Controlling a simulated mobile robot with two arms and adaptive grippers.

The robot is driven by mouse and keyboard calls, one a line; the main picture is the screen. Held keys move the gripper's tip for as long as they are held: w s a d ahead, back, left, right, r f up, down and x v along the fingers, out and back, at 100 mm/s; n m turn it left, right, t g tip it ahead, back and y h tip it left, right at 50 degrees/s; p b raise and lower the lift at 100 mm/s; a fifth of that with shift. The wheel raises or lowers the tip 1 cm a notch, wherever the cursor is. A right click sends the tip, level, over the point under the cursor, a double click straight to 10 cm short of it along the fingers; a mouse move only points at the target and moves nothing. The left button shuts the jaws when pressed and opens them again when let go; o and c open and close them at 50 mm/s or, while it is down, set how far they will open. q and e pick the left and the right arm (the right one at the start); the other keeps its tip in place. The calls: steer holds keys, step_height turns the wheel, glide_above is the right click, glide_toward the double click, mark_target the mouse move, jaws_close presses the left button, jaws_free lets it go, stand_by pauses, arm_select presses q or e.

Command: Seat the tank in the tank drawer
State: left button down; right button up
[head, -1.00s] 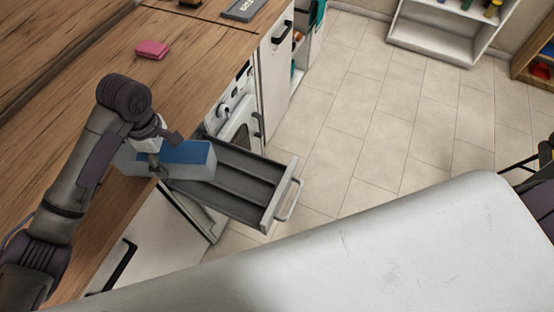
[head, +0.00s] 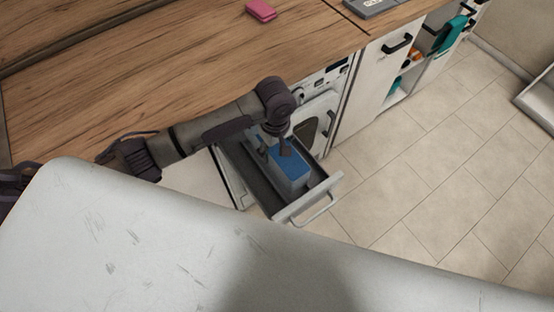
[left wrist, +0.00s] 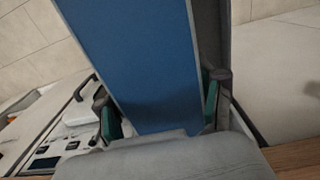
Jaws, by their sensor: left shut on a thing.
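The tank (head: 290,172) is a grey box with a blue top. It stands within the outline of the pulled-out tank drawer (head: 303,202), lengthwise along it, towards the handle end. Whether it rests on the drawer floor I cannot tell. My left gripper (head: 284,148) comes down from above and is shut on the tank. In the left wrist view the tank's blue top (left wrist: 140,55) fills the middle, between the green-padded fingers of the left gripper (left wrist: 160,108). My right gripper is not in view.
A pink sponge-like block (head: 261,10) and a grey item (head: 372,6) lie on the counter. Tiled floor (head: 430,190) is open to the right.

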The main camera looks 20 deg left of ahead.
arm_select(q)
steer(key=shift+f, duration=3.05)
steer(key=shift+f, duration=0.1)
steer(key=shift+c, duration=0.7)
jaws_free()
step_height(320, 180, up, 12)
steer(key=shift+r, duration=0.15)
